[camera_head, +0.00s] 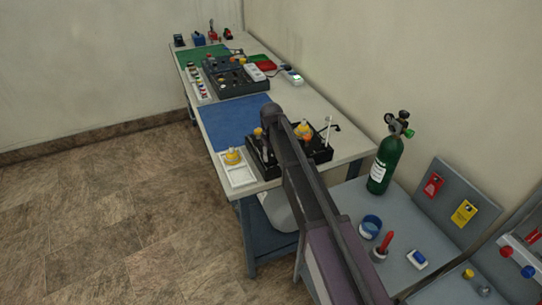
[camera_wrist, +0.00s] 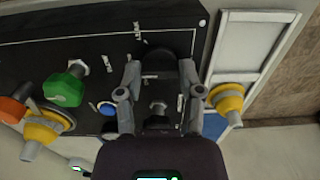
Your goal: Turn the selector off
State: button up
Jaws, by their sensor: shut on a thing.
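The black trainer panel (camera_head: 322,154) stands at the near end of the bench, partly hidden by my arm. It also fills much of the wrist view (camera_wrist: 60,50). A dark round knob, seemingly the selector (camera_wrist: 160,62), sits on it near its right edge. My gripper (camera_wrist: 160,70) has a finger on either side of this knob and is shut on it. The knob's dark colour against the black panel hides its pointer and setting. In the head view my arm hides the gripper.
A green knob (camera_wrist: 66,88), an orange knob (camera_wrist: 12,108) and a yellow fitting (camera_wrist: 46,128) stand left of my gripper. A white tray (camera_head: 236,172) with a yellow fitting (camera_head: 233,156) lies beside the panel. A green cylinder (camera_head: 384,165) stands at right.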

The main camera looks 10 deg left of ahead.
jog(key=n, duration=0.6)
jog(key=shift+s+n, duration=0.1)
jog(key=shift+n, duration=0.2)
jog(key=n, duration=0.5)
jog(key=shift+n, duration=0.3)
jog(key=shift+s, duration=0.1)
jog(key=o, duration=1.1)
jog(key=shift+o, duration=0.2)
jog(key=shift+w+m, duration=0.2)
jog(key=shift+m, duration=0.3)
